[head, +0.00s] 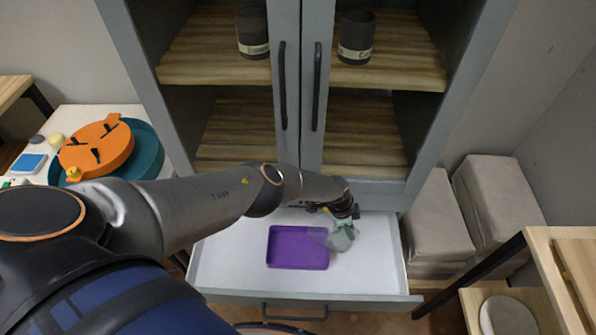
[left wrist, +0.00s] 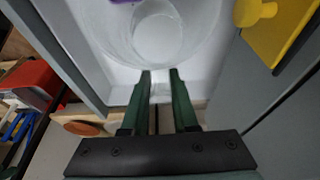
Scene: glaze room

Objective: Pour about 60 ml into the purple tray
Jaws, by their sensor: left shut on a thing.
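The purple tray (head: 297,264) lies in the open white drawer; only a sliver of it shows at the top edge of the left wrist view (left wrist: 124,1). My left gripper (head: 342,238) is over the drawer, just right of the tray. It is shut on a clear cup (head: 318,236), whose see-through side overlaps the tray's right part in the head view. In the left wrist view my green fingertips (left wrist: 159,75) meet the wall of the clear cup (left wrist: 158,38). I cannot tell its tilt or whether liquid is in it. My right gripper is not in view.
The drawer (head: 225,265) is pulled out below a grey cabinet with glass doors and two dark jars (head: 355,40) inside. A side table at left holds an orange lidded piece (head: 100,145) on a teal round dish (head: 150,150). Pale blocks (head: 435,215) stand at right.

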